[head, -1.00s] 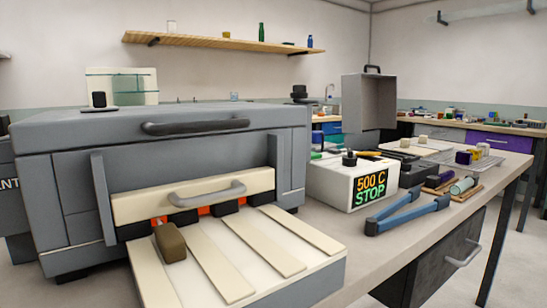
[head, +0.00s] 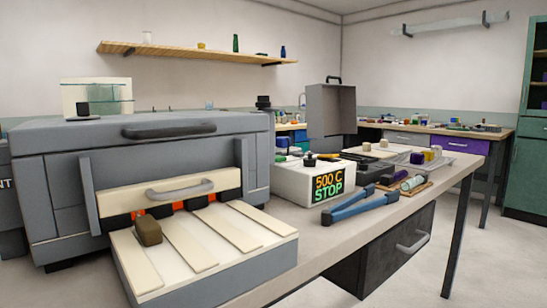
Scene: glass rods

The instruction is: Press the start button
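A white control box (head: 300,184) stands on the bench right of the grey furnace. Its dark display (head: 328,185) reads "500 C" in orange and "STOP" in green. A small black knob or button (head: 310,159) sits on top of the box; I cannot tell whether it is the start button. The furnace (head: 62,186) has a cream door (head: 160,195) with a grey handle, and orange glow shows beneath the door. My gripper does not show.
Blue tongs (head: 368,208) lie on the bench in front of the box. A brown block (head: 148,231) sits on the slatted shelf (head: 262,246) before the furnace. Glass rods (head: 412,183) lie on a wooden holder to the right. Floor is clear right of the bench.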

